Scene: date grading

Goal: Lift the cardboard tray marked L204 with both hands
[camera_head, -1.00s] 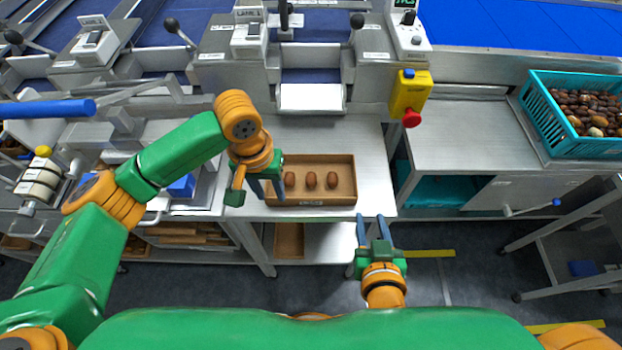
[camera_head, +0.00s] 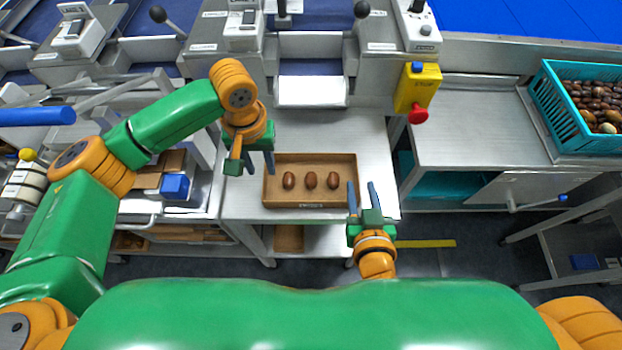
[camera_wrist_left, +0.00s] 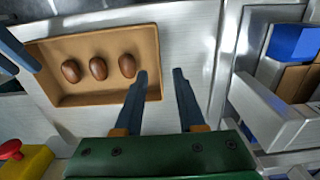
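The brown cardboard tray (camera_head: 310,163) lies flat on the metal table, with three brown dates in a row inside. A small label (camera_head: 311,206) on its front wall is too small to read. My left gripper (camera_head: 260,170) is open at the tray's left end. In the left wrist view its fingers (camera_wrist_left: 160,75) point at the short wall of the tray (camera_wrist_left: 85,98), one over the inner side and one outside. My right gripper (camera_head: 361,185) is open at the right end, its fingers apparently either side of that wall. I cannot tell whether either gripper touches the tray.
A yellow stop box with a red button (camera_head: 417,92) stands right of the table. A teal crate of dates (camera_head: 555,115) is further right. A white chute (camera_head: 310,92) is behind the tray. Bare table (camera_head: 340,130) lies behind and around the tray.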

